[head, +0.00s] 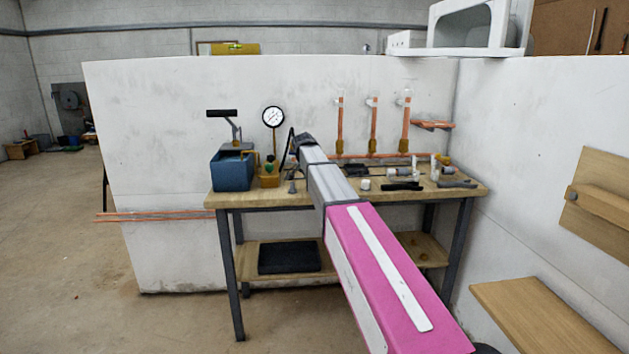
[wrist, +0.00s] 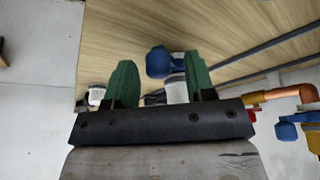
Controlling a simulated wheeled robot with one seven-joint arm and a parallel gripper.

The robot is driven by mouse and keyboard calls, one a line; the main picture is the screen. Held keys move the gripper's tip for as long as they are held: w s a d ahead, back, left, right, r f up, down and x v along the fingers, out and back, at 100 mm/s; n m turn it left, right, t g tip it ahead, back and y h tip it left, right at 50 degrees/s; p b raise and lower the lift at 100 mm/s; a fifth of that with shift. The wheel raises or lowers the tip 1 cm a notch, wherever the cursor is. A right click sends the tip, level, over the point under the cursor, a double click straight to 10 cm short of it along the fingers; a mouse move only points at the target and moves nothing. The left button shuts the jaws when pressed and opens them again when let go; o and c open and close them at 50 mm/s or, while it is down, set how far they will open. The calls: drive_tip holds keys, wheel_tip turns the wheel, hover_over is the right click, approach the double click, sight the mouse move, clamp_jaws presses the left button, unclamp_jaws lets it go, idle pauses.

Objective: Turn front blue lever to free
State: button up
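My gripper (wrist: 159,58) shows in the wrist view with its two green fingers apart. A blue lever-like part (wrist: 158,62) with a pale cylinder (wrist: 176,90) behind it shows between the fingers, closer to the right one. A clear gap separates it from the left finger; contact on the right cannot be told. A second blue handle (wrist: 287,132) sits at the right, beside a copper elbow. Which blue part is the front lever is not clear. In the head view my arm reaches over the bench and no blue lever can be made out.
The wooden workbench (head: 225,201) carries a blue box with a black handle (head: 232,172), a pressure gauge (head: 273,117) and loose fittings at the right. Upright copper pipes (head: 374,125) stand against the white wall (head: 180,130). A wooden board (head: 556,317) is at lower right.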

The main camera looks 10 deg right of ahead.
drive_tip(key=v, duration=1)
drive_tip(key=shift+r, duration=0.4)
drive_tip(key=shift+s, duration=0.1)
